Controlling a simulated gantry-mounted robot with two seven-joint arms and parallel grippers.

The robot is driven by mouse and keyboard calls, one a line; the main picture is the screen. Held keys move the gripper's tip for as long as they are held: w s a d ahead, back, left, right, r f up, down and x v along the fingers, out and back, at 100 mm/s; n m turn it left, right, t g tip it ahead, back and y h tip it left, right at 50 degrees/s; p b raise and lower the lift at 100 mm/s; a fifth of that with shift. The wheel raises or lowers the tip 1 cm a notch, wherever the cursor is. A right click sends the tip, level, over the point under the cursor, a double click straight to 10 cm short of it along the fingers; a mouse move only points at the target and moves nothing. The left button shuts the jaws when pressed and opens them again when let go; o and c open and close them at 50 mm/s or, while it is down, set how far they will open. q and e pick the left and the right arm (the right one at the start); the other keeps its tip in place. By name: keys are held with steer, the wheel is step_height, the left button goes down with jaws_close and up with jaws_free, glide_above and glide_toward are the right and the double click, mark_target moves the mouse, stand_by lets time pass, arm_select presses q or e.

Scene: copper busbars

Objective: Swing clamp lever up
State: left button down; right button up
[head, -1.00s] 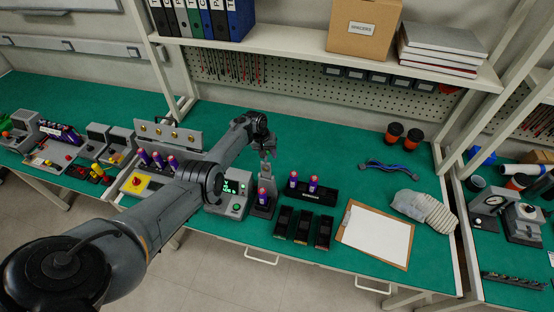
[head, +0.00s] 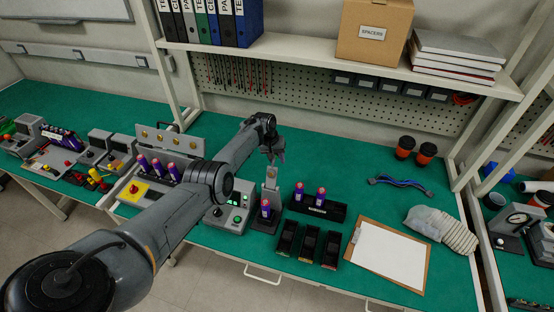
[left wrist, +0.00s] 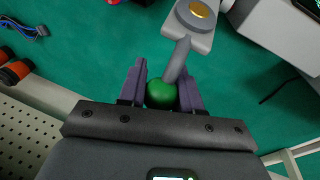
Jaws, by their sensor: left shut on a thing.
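My left gripper (head: 276,157) is above the small clamp stand on the green bench. In the left wrist view its two fingers (left wrist: 162,84) are shut around the clamp lever's green ball knob (left wrist: 160,94). The lever's grey rod (left wrist: 178,60) runs from the knob to a light grey clamp head with a copper disc (left wrist: 200,9). In the head view the grey clamp (head: 270,184) stands upright, with a purple and orange cell (head: 265,208) at its base. The knob is too small to make out there. My right gripper is not in view.
A tester box with a green display (head: 234,207) stands left of the clamp. A black holder with two cells (head: 322,209) is on its right, with black bins (head: 309,243) in front. A clipboard (head: 388,254) lies further right. A shelf is above the bench's back.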

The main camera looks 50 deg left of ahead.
arm_select(q)
steer(key=shift+s+f, duration=0.1)
steer(key=shift+f, duration=0.05)
steer(key=c, duration=1.2)
jaws_free()
steer(key=o, duration=0.4)
steer(key=shift+s, duration=0.15)
steer(key=shift+r, duration=0.2)
